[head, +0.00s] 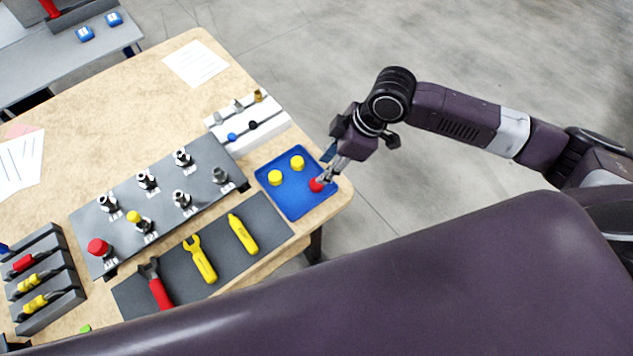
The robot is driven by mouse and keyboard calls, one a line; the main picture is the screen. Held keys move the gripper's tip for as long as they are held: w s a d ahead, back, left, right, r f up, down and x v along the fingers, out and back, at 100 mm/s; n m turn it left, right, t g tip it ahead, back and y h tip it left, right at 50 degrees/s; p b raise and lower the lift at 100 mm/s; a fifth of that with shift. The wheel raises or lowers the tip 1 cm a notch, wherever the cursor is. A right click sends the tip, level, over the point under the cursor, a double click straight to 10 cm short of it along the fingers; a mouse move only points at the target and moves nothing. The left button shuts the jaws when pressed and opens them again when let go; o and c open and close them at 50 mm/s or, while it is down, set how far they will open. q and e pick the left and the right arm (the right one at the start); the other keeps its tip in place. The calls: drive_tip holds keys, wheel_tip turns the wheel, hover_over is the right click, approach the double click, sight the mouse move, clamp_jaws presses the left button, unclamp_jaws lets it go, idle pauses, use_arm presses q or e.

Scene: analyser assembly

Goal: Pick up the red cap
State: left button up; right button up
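A small red cap (316,185) is at the right side of a blue tray (293,207), near the table's right corner. Two yellow caps, one upper (297,162) and one lower (275,177), stand in the same tray. My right gripper (324,179) reaches in from the right with its fingertips at the red cap. The fingers partly cover the cap, and I cannot tell whether they are closed on it. My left gripper is not in view.
A dark plate (160,232) with metal fittings, a red cap and a yellow cap on it lies left of the tray. A white block (262,132) with fittings stands behind the tray. A dark mat (215,283) holds hand tools. A screwdriver rack (50,322) is at far left.

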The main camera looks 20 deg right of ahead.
sight(316, 185)
drive_tip(key=x, duration=0.2)
drive_tip(key=p+x, duration=0.1)
drive_tip(key=s+x, duration=0.1)
drive_tip(key=x, duration=0.1)
drive_tip(key=shift+w+f, duration=0.15)
drive_tip(key=shift+f, duration=0.3)
drive_tip(key=shift+w+a+f, duration=0.1)
drive_tip(key=shift+w+f, duration=0.05)
drive_tip(key=shift+f, duration=0.4)
drive_tip(key=c, duration=0.5)
